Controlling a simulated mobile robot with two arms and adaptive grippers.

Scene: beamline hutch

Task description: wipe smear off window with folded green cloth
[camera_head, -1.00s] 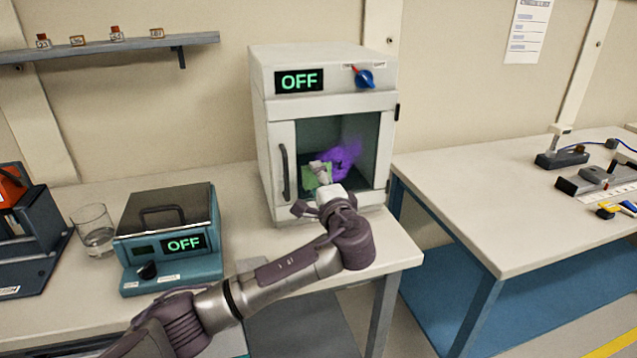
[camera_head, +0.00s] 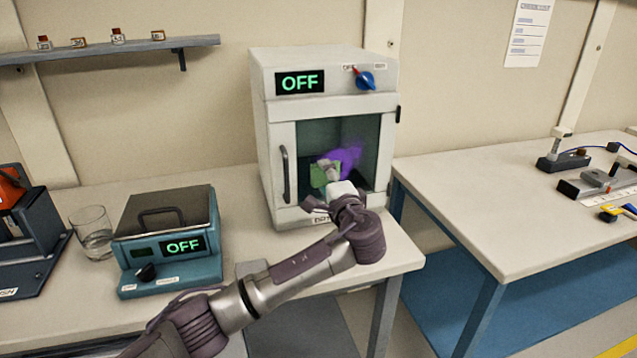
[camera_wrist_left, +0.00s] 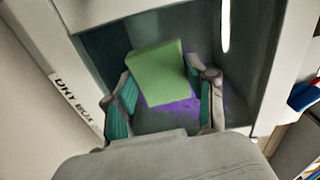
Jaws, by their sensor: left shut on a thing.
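The window (camera_head: 345,130) is the dark glass in the front door of a white box cabinet (camera_head: 281,113). A purple smear (camera_head: 349,158) lies on the lower part of the glass. My left gripper (camera_head: 328,171) is shut on the folded green cloth (camera_head: 319,175) in front of the glass, at the smear's lower left. In the left wrist view, the cloth (camera_wrist_left: 157,70) sits between both fingers, with purple (camera_wrist_left: 172,108) showing around its lower edge. The cloth and fingers hide part of the smear. Whether the cloth touches the glass I cannot tell. My right gripper is not in view.
A teal hotplate (camera_head: 165,245) reading OFF and a glass beaker (camera_head: 92,234) stand left on the bench. A second table (camera_head: 470,190) is at the right.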

